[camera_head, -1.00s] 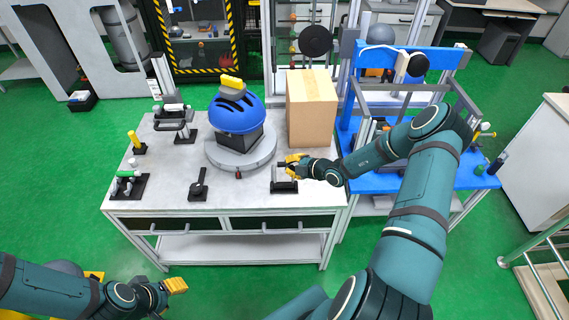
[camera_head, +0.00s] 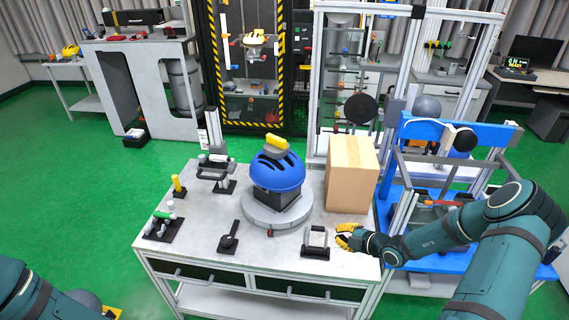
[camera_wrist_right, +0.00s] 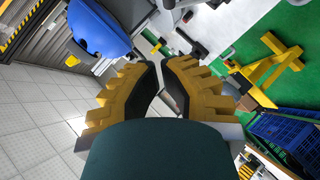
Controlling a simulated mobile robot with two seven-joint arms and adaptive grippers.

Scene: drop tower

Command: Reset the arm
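My right gripper (camera_head: 347,237), with yellow ridged fingers, is just above the front right part of the grey workbench, right of a small black-based fixture with a grey handle (camera_head: 316,241). In the right wrist view its two fingers (camera_wrist_right: 159,66) stand partly apart, with a narrow gap and nothing held between them. My right arm reaches in from the right.
The workbench (camera_head: 189,244) carries a blue helmet (camera_head: 277,174) on a round stand, a cardboard box (camera_head: 351,178) behind my right gripper, and several small fixtures. A blue-framed drop tower (camera_head: 459,133) stands at right. Green floor (camera_head: 75,200) is open at left.

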